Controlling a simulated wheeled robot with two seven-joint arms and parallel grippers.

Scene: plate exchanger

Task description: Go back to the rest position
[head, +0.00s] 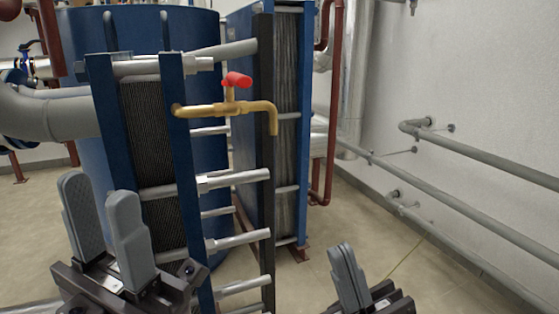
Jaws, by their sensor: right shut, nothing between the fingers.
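My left gripper (98,192) is at the lower left of the head view, in front of the blue-framed plate exchanger (172,130). Its two grey fingers point up and stand apart, with nothing seen between them. My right gripper (345,252) is at the bottom, right of centre, over the floor. Its fingers are together and hold nothing. A brass pipe (205,110) with a red valve handle (237,79) sticks out from the exchanger above both grippers. No contact between a gripper and the exchanger can be made out.
Several metal rods (238,179) cross the exchanger's front. A second blue-framed plate stack (288,140) stands behind. Grey pipes (470,159) run along the right wall. Beige floor (365,225) is open around my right gripper. A thick grey pipe (62,117) enters from the left.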

